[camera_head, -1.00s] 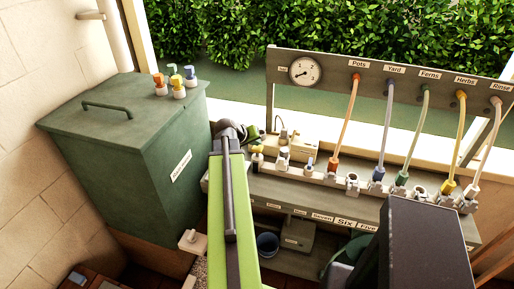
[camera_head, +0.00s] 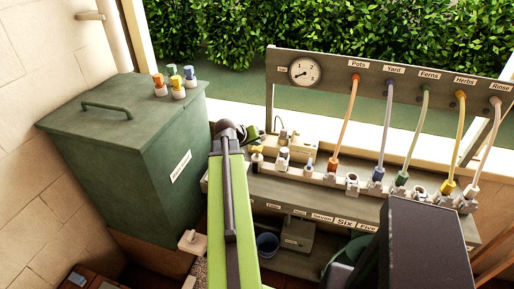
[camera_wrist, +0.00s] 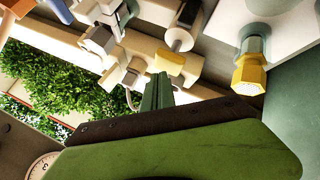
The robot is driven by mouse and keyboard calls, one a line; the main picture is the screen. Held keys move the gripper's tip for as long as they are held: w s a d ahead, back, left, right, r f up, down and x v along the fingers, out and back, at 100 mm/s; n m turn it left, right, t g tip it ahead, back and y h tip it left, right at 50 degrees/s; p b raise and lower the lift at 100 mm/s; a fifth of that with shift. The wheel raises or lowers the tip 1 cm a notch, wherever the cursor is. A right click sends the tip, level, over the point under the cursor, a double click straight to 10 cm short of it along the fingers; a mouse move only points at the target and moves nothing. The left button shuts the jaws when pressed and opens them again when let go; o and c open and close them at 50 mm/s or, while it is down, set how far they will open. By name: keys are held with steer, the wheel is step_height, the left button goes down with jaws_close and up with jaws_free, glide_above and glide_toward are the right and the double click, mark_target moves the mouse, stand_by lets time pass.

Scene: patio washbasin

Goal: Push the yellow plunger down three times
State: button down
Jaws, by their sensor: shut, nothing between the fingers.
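The yellow plunger (camera_head: 257,149) is a small yellow cap on a dark stem, at the left end of the bench fittings in the head view. In the wrist view the yellow cap (camera_wrist: 170,62) shows just beyond my fingertips, with a pale and dark shaft behind it. My gripper (camera_wrist: 160,77) is shut and empty, its dark green fingers pointing at the cap. In the head view my gripper (camera_head: 254,135) is small and partly hidden by my wrist, beside the cap. I cannot tell whether the fingers touch it.
A green lidded bin (camera_head: 125,130) stands at left with several coloured fittings on top. Hoses and pale valves (camera_head: 333,165) line the bench to the right. A gauge (camera_head: 305,70) sits on the back board. A yellow hex fitting (camera_wrist: 249,75) shows at right in the wrist view.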

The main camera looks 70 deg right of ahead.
mark_target(256, 149)
stand_by(0.4)
steer(key=shift+f+b, duration=1.2)
stand_by(0.6)
steer(key=shift+r, duration=0.15)
steer(key=shift+r+p, duration=1.05)
steer(key=shift+p, duration=0.15)
step_height(256, 149, up, 6)
steer(key=p, duration=0.6)
steer(key=shift+r, duration=0.15)
stand_by(1.6)
